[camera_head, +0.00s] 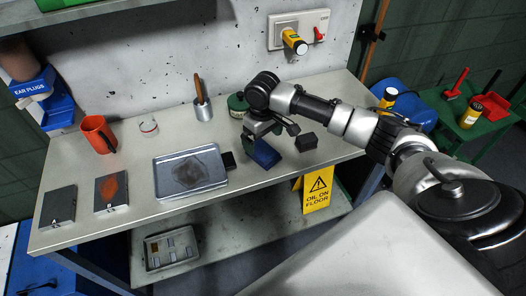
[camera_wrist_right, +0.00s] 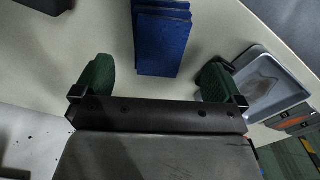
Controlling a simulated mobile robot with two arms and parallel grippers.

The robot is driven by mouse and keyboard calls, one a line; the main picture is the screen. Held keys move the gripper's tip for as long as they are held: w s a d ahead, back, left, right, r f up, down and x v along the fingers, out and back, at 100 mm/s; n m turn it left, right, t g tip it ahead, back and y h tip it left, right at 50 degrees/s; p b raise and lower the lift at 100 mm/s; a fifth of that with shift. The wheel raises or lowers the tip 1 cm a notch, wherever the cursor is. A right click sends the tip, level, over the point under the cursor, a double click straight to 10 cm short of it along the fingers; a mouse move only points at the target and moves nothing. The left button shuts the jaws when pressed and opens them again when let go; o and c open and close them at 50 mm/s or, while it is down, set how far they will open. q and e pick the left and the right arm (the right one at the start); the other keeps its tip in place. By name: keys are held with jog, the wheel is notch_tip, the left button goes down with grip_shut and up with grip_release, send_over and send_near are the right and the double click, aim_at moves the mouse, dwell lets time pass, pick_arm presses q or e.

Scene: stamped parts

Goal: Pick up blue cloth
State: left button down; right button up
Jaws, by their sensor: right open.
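The blue cloth (camera_head: 265,154) lies folded in a stack on the workbench, right of the metal tray. The cloth lies beyond the fingertips, roughly centred on the gap. My left gripper is not in view.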

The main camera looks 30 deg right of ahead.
aim_at(263, 149)
notch_tip(263, 149, down, 6)
jog(key=shift+d+r+p, duration=0.1)
jog(key=shift+p, duration=0.45)
jog(key=c, duration=1)
jog(key=shift+c, duration=0.2)
jog(key=shift+w+r, duration=0.1)
jog(key=shift+r, duration=0.4)
notch_tip(263, 149, up, 2)
jog(key=shift+r+b, duration=0.2)
jog(key=shift+b, duration=0.2)
jog(key=s+d+r+b, duration=0.1)
jog(key=s+d+r, duration=0.4)
jog(key=s, duration=0.5)
notch_tip(263, 149, up, 3)
jog(key=shift+s+d+f, duration=0.2)
